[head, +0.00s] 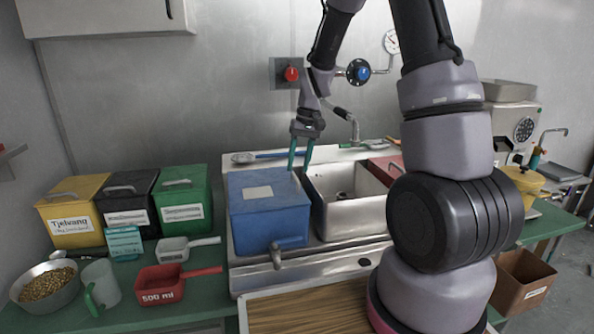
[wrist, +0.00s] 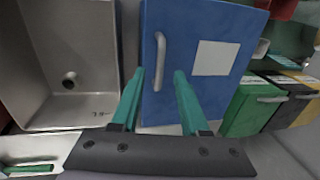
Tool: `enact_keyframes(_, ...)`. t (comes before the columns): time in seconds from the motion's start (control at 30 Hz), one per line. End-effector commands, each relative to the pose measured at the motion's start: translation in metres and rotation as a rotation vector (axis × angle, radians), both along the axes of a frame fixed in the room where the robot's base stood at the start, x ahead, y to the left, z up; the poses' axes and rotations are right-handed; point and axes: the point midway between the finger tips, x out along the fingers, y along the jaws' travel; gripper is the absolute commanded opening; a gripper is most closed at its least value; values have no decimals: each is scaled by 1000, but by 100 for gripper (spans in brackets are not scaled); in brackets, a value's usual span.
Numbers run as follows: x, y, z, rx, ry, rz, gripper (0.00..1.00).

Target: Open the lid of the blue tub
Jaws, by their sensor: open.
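The blue tub (head: 270,222) stands left of the metal sink basin, and its flat blue lid is shut. The lid (wrist: 195,85) fills the middle of the wrist view, with a white label (wrist: 213,58) on it. A light grey handle (wrist: 159,62) runs along the lid's side nearest the sink; I cannot make it out in the head view. My gripper (head: 301,160) points down with its green fingers at the back right part of the lid. In the wrist view the open, empty fingers (wrist: 157,74) reach towards the handle, which appears between and beyond their tips.
The sink basin (head: 349,220) lies close on the tub's right. A tap (head: 354,128) stands behind it. Green (head: 182,200), black (head: 127,206) and yellow (head: 72,212) tubs stand at the left. A red scoop (head: 160,284) and a bowl of grain (head: 47,284) are in front.

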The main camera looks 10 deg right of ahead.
Motion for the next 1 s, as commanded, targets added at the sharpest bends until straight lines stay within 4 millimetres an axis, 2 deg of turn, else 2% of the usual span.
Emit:
enact_keyframes(0.1, 0, 3, -15, 0, 2, 0, 45)
enact_keyframes(0.2, 0, 4, -21, 0, 0, 0, 45)
enact_keyframes(0.5, 0, 5, -23, 0, -1, -1, 45)
enact_keyframes(0.53, 0, 5, -23, 0, -1, -1, 41)
enact_keyframes(0.63, 0, 5, -23, 0, -1, -1, 3)
enact_keyframes(0.67, 0, 5, -23, 0, -1, -1, 0)
enact_keyframes(1.0, 0, 5, -23, 0, -1, -1, 0)
